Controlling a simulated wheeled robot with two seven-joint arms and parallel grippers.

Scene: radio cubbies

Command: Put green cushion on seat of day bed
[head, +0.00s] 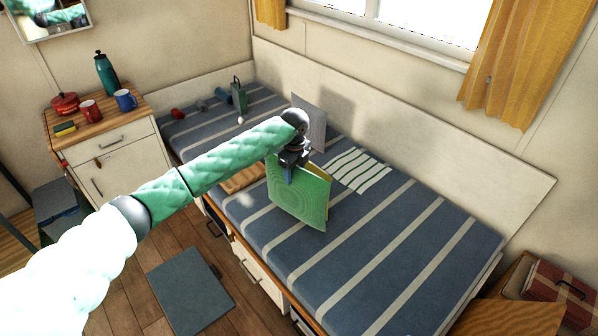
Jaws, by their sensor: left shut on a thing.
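The green cushion (300,198) is a flat square with a ribbed face. It hangs upright from my left gripper (289,172), which is shut on its top edge. The cushion is over the middle of the day bed (400,236), whose seat is blue with pale stripes. I cannot tell whether the cushion's lower edge touches the seat. My left arm comes in from the lower left and hides part of the bed. My right gripper is not in view.
A grey cushion (309,122) leans at the back of the bed, and a striped cloth (357,170) lies on the seat. A green radio (239,95) and small items are at the far end. A cabinet (118,160) stands left. The seat's right part is clear.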

